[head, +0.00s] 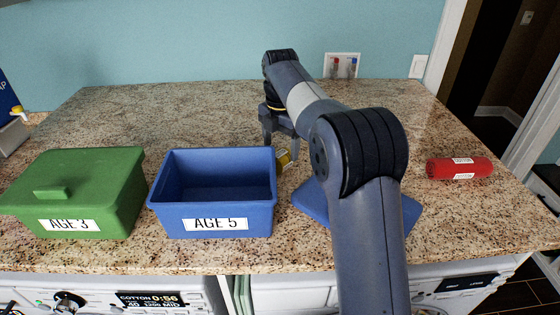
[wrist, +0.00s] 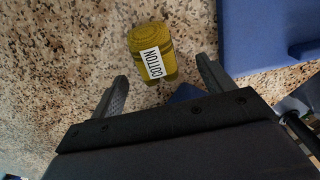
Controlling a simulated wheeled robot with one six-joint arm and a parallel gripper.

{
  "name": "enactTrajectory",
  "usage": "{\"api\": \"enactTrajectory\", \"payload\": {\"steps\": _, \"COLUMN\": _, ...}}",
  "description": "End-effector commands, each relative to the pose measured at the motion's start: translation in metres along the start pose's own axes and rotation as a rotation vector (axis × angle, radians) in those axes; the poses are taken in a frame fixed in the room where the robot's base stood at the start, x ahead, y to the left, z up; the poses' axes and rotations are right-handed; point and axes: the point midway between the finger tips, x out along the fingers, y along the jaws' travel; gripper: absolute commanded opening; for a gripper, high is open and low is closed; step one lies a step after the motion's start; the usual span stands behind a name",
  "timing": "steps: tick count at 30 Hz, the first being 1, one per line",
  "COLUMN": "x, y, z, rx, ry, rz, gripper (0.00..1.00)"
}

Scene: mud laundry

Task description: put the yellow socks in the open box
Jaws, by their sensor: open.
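The yellow socks (wrist: 150,42) are a rolled bundle with a white COTTON label, lying on the granite counter in the wrist view. In the head view a small part of the bundle (head: 284,158) shows just right of the blue box. The open box (head: 213,209) is blue, labelled AGE 5, and looks empty inside. My gripper (wrist: 160,88) is open, with the socks ahead of and between its fingertips, not gripped. In the head view my gripper (head: 281,142) is behind the box's right rear corner, and my arm hides part of that area.
A green lidded box (head: 90,185) labelled AGE 3 stands left of the blue box. A blue lid (head: 408,212) lies right of it, partly behind my arm. A red COTTON roll (head: 460,168) lies at the right. The counter's back left (head: 150,115) is clear.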

Motion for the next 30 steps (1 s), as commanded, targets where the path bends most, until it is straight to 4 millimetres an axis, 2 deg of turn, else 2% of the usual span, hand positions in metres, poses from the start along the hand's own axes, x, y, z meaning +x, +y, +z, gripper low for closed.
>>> {"api": "enactTrajectory", "payload": {"steps": 5, "x": 0.011, "y": 0.002, "z": -0.004, "rx": 0.000, "ry": 0.002, "rz": -0.001, "gripper": 0.76}}
{"api": "enactTrajectory", "payload": {"steps": 10, "x": 0.034, "y": 0.006, "z": -0.013, "rx": -0.001, "ry": 0.002, "rz": -0.002, "gripper": 0.76}}
{"api": "enactTrajectory", "payload": {"steps": 15, "x": 0.053, "y": 0.006, "z": -0.012, "rx": 0.001, "ry": 0.001, "rz": 0.000, "gripper": 0.76}}
{"api": "enactTrajectory", "payload": {"steps": 23, "x": 0.056, "y": 0.006, "z": -0.012, "rx": 0.001, "ry": 0.000, "rz": 0.002, "gripper": 0.76}}
{"api": "enactTrajectory", "payload": {"steps": 30, "x": 0.056, "y": 0.006, "z": -0.012, "rx": 0.001, "ry": 0.000, "rz": 0.002, "gripper": 0.57}}
